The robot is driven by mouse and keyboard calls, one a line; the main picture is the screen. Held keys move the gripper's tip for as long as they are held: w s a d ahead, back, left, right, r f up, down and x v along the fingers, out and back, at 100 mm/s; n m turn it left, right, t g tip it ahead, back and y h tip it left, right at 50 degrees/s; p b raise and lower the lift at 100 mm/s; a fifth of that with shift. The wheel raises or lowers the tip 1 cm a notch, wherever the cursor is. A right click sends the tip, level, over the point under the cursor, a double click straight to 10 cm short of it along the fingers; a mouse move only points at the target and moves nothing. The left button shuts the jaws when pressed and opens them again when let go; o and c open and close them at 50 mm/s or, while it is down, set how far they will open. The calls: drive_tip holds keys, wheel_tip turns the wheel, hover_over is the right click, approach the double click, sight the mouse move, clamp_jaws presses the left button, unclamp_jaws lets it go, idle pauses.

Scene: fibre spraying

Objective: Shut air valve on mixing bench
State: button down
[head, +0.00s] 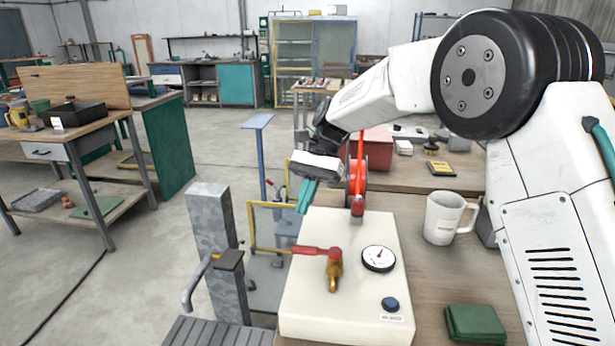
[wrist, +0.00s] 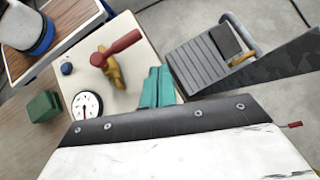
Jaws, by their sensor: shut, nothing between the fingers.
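The air valve has a brass body (head: 334,272) and a red lever (head: 312,251), mounted on a cream panel box (head: 343,225) on the bench. The lever points left in the head view. In the wrist view the brass body (wrist: 113,73) and red lever (wrist: 118,48) show clearly. My gripper (head: 306,196) has teal fingers, shut and empty. It is above the far left edge of the box, behind the lever and apart from it. In the wrist view the fingers (wrist: 158,84) appear beside the valve.
A pressure gauge (head: 379,258) and blue button (head: 390,304) are on the box. A red upright fixture (head: 357,180) stands just right of my gripper. A white mug (head: 446,217) and green block (head: 475,323) are to the right. A grey post (head: 212,240) stands left of the bench.

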drive_tip(key=v, duration=0.6)
drive_tip(key=shift+w+a, duration=0.2)
drive_tip(key=shift+w, duration=0.4)
drive_tip(key=shift+n+t+h, duration=0.3)
drive_tip(key=shift+n, duration=0.5)
drive_tip(key=f, duration=0.1)
drive_tip(key=d+f, duration=0.1)
drive_tip(key=s+d+f, duration=0.1)
drive_tip(key=f, duration=0.1)
drive_tip(key=shift+s+f, duration=0.15)
drive_tip(key=s+d+r+n+t+h, duration=0.1)
drive_tip(key=s+d+r+n+t, duration=0.1)
drive_tip(key=s+d, duration=0.6)
drive_tip(key=s+d+r+n+t+h, duration=0.1)
drive_tip(key=s+d+r+t, duration=0.15)
drive_tip(key=s+d, duration=0.55)
drive_tip(key=s+d+t, duration=0.2)
drive_tip(key=s+d, duration=0.5)
drive_tip(key=s, duration=0.2)
drive_tip(key=s+d+t+h, duration=0.1)
drive_tip(key=s+d+t, duration=0.1)
drive_tip(key=s+d, duration=0.5)
drive_tip(key=s, duration=0.2)
drive_tip(key=shift+s+r, duration=0.3)
